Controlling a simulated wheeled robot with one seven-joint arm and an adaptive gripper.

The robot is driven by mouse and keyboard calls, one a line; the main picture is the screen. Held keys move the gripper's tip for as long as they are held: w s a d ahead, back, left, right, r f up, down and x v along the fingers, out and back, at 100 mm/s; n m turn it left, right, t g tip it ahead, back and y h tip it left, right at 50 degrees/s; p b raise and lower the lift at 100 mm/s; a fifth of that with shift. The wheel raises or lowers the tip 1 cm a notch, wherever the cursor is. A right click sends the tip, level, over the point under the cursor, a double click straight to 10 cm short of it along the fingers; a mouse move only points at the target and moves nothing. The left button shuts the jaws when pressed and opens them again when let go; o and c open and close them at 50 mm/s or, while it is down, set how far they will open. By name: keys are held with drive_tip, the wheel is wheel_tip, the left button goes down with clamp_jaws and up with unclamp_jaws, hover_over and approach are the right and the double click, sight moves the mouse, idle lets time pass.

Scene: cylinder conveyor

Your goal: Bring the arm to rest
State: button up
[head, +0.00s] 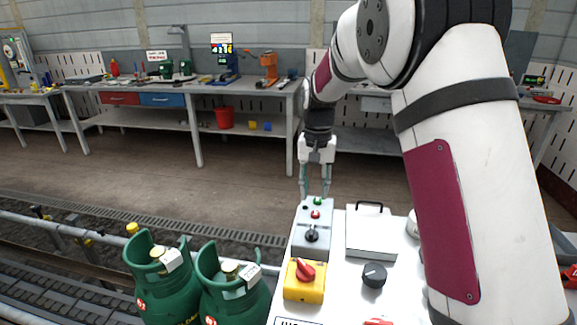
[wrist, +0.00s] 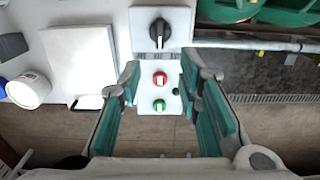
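My gripper (head: 316,182) hangs pointing down at the far end of the white control cabinet, by the grey button box (head: 312,228). In the wrist view my gripper (wrist: 158,80) shows its two teal fingers spread apart, with nothing between them but the view of the box. The box carries a green button (wrist: 159,105), a red button (wrist: 160,79) and a black rotary knob (wrist: 159,31). I cannot tell exactly how far the fingertips are above the box. My white arm with a dark red panel fills the right of the head view.
The white cabinet top (head: 340,285) also bears a yellow switch box with a red knob (head: 304,280), a black dial (head: 374,274) and a handled lid (head: 371,236). Two green gas cylinders (head: 160,285) stand left beside a conveyor (head: 60,295). Workbenches (head: 190,88) line the back wall; the floor between is clear.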

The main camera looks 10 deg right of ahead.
drive_tip(key=s+r+n+t+p, duration=0.2)
drive_tip(key=s+r, duration=1.2)
drive_tip(key=s, duration=0.5)
drive_tip(key=s+n+t, duration=0.2)
drive_tip(key=s, duration=1.6)
drive_tip(key=shift+s+f+n+p, duration=0.25)
drive_tip(key=shift+f+n+p, duration=0.05)
drive_tip(key=shift+f+p, duration=0.1)
drive_tip(key=shift+w+r, duration=0.1)
drive_tip(key=shift+r, duration=0.05)
